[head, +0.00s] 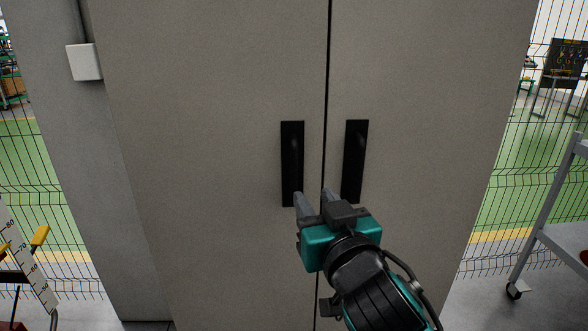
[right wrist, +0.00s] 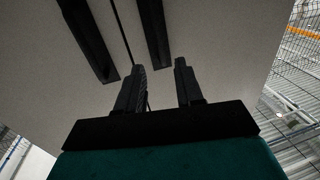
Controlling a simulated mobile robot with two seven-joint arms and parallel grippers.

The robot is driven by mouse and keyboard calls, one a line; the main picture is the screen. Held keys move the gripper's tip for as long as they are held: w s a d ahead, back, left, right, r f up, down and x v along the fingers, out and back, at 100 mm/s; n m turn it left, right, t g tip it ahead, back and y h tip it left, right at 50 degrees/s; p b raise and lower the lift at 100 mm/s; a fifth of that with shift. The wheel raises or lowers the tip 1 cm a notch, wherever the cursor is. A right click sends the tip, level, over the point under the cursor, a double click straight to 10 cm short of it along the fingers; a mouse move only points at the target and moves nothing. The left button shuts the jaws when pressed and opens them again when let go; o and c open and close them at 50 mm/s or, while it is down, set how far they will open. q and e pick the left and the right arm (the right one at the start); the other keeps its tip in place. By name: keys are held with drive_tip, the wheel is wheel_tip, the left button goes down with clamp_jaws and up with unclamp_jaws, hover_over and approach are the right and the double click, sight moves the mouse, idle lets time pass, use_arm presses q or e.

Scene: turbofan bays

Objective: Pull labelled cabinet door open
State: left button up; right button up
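The grey cabinet has two tall closed doors, a left door (head: 200,150) and a right door (head: 430,130), with a thin seam between them. A black vertical handle is on each: the left handle (head: 291,150) and the right handle (head: 355,150). Both also show in the right wrist view, left (right wrist: 88,40) and right (right wrist: 154,30). No label is visible on either door. My right gripper (head: 314,198) is open and empty just in front of the doors, near the handles' lower ends. In the right wrist view its fingers (right wrist: 160,72) appear either side of the right handle's lower end, without visible contact. My left gripper is out of view.
A grey cart (head: 560,240) on casters stands at the right. A white box (head: 84,62) is on the grey surface left of the doors. A stand with a numbered scale (head: 25,255) is at lower left. Wire fencing (head: 500,190) runs behind.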

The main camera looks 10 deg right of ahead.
sight(295, 171)
drive_tip(key=w, duration=1.2)
drive_tip(key=shift+w+a+f+p, duration=0.1)
drive_tip(key=shift+w+a+p, duration=0.15)
drive_tip(key=shift+a+p, duration=0.15)
clamp_jaws()
